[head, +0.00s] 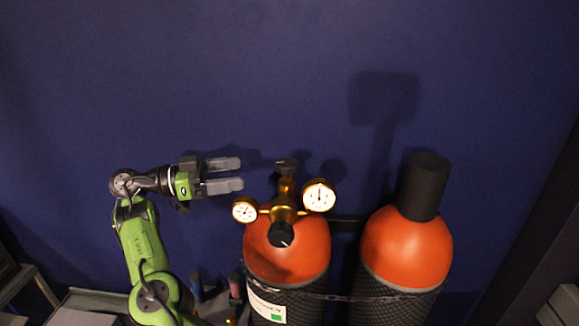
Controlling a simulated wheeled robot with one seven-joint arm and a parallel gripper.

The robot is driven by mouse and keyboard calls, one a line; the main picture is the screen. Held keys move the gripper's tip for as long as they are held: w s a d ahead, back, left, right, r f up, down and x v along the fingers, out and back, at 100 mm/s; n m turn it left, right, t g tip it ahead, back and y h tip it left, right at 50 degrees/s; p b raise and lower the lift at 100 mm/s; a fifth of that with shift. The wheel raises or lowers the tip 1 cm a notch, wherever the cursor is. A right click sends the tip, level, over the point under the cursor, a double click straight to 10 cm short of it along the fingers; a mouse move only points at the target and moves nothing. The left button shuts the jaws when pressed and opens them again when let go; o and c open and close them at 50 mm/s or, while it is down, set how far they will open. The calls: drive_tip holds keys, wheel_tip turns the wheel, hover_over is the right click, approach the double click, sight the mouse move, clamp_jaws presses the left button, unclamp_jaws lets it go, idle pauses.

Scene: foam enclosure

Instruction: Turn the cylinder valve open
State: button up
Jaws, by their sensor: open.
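The left gas cylinder (312,242) has an orange shoulder and a dark netted body with a white and green label. A brass regulator with two round white gauges sits on its top. The dark valve knob (287,165) is at the top of the brass stem, against the wall side. A second black knob (281,235) faces forward below the gauges. My gripper (242,174) is open and empty. Its two grey fingers point right, to the left of the valve knob and apart from it in the picture. How far apart in depth I cannot tell.
A second orange cylinder (405,249) with a tall black cap (424,186) stands to the right. A chain (345,297) runs across both cylinders. The left gauge (245,210) and right gauge (319,195) stick out beside the stem. A blue wall (250,70) is behind.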

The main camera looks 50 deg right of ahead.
sight(287, 167)
drive_tip(key=x, duration=1.3)
drive_tip(key=shift+c, duration=0.3)
drive_tip(key=c, duration=1)
